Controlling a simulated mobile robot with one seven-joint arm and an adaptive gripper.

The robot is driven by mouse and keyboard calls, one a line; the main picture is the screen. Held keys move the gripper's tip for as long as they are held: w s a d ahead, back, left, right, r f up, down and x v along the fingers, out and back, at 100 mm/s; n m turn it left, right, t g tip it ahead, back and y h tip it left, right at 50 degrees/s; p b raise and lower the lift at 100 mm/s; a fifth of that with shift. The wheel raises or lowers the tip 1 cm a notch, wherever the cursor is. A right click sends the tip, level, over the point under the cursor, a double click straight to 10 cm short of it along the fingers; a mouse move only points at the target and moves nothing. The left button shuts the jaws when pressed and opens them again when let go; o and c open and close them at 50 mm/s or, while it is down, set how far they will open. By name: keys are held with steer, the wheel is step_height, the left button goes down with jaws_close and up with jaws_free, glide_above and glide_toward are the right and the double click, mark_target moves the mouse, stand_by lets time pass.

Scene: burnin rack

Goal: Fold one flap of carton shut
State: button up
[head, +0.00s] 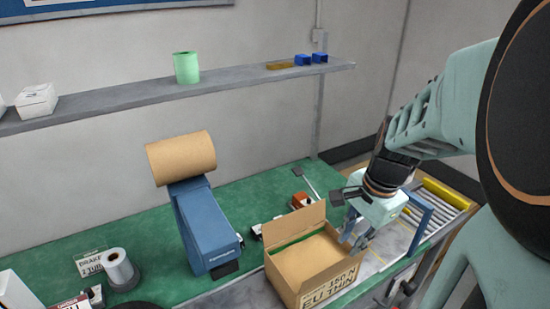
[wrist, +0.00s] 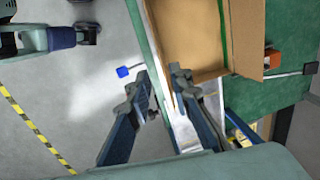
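The open carton (head: 310,268) stands on the green bench in the head view, with printed lettering on its front. One flap (head: 293,224) stands up along its back edge. In the wrist view the carton (wrist: 190,40) fills the top middle, and a flap (wrist: 246,35) shows on its right side. My gripper (head: 354,232) is at the carton's right end, fingers pointing down. In the wrist view my gripper (wrist: 160,85) has its fingers apart, near the carton's end edge. I see nothing held between them; contact with the carton cannot be told.
A blue dispenser (head: 205,225) with a brown paper roll (head: 181,158) stands left of the carton. A roller conveyor (head: 440,200) lies to the right. A shelf (head: 130,98) runs along the wall. An orange-red item (head: 299,200) sits behind the carton.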

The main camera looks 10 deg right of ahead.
mark_target(340, 262)
steer(key=f+b, duration=0.2)
steer(key=f, duration=0.1)
steer(key=w+f+b, duration=0.1)
steer(key=f+b, duration=0.4)
steer(key=f, duration=0.2)
steer(key=shift+w+a+b, duration=0.3)
steer(key=shift+w+b, duration=0.1)
steer(key=shift+c, duration=0.5)
jaws_close()
